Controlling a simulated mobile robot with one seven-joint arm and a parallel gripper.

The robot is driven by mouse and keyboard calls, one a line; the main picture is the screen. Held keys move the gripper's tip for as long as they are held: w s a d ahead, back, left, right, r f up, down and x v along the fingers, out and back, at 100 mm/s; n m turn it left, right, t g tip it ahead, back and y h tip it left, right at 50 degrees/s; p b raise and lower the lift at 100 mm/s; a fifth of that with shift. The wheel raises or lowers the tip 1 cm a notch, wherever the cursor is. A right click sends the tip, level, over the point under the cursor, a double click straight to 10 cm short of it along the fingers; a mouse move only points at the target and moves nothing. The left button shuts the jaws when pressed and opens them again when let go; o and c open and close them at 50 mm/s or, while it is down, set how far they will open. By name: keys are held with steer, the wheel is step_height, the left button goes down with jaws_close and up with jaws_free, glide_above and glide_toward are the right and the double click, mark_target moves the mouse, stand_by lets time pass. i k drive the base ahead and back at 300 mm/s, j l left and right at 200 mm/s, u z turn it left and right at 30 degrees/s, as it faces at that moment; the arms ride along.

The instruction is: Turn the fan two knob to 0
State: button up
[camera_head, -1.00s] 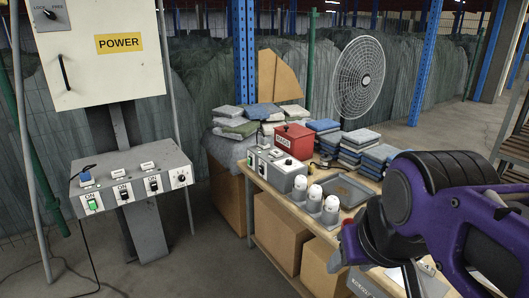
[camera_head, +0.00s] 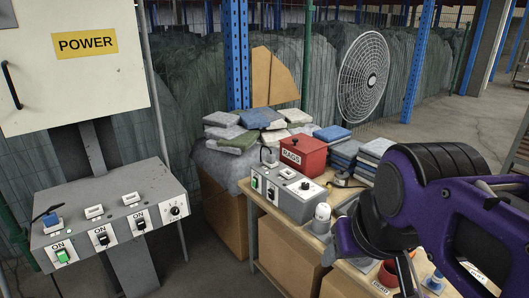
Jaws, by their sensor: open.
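Two grey control boxes carry round knobs. The left box (camera_head: 110,215) stands on a post and has a black knob (camera_head: 174,210) on a white plate at its right end. The bench box (camera_head: 288,190) also has a black knob (camera_head: 305,185) near its right end. I cannot read a fan label or the scale on either, so I cannot tell which is fan two. My purple and black arm fills the right side, over the bench and apart from both knobs. My gripper's fingertips do not show.
The left box also has several ON switches, one green (camera_head: 63,256). A POWER cabinet (camera_head: 70,90) hangs above it. The bench (camera_head: 262,205) holds a red RAGS box (camera_head: 303,156) and folded cloths. A fan (camera_head: 363,80) stands behind. Floor between the boxes is clear.

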mark_target(305, 185)
steer(key=i+j+z, duration=0.1)
steer(key=i+j, duration=0.55)
steer(key=i, duration=0.15)
